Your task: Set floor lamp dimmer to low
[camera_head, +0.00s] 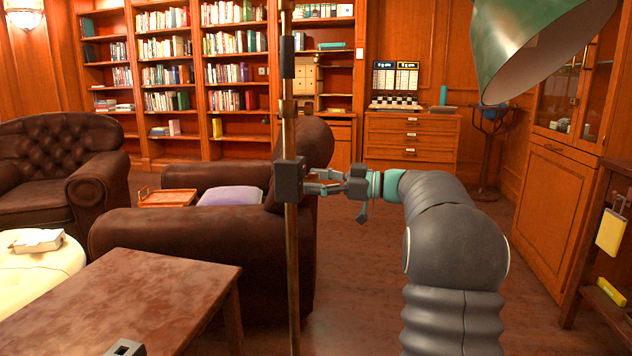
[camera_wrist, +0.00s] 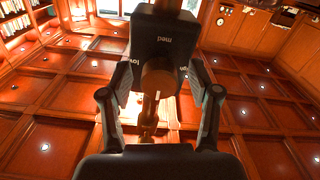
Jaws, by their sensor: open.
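The floor lamp's brass pole (camera_head: 292,250) stands upright in front of me, and a green shade (camera_head: 535,50) hangs at the upper right. A dark dimmer box (camera_head: 289,182) sits on the pole. In the wrist view the dimmer box (camera_wrist: 165,42) shows an upside-down "med" label and part of a "low" label at its left. A brownish round knob (camera_wrist: 158,76) projects from its face; its pointer setting is unclear. My gripper (camera_head: 322,183) is just right of the box. Its fingers (camera_wrist: 160,82) are open, one each side of the knob, seemingly not gripping it.
A brown leather armchair (camera_head: 200,240) stands behind the pole, with a wooden table (camera_head: 130,300) at front left. A second dark block (camera_head: 287,57) is higher on the pole. A cabinet (camera_head: 555,200) stands at the right. Some floor (camera_head: 360,290) is clear beside the pole.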

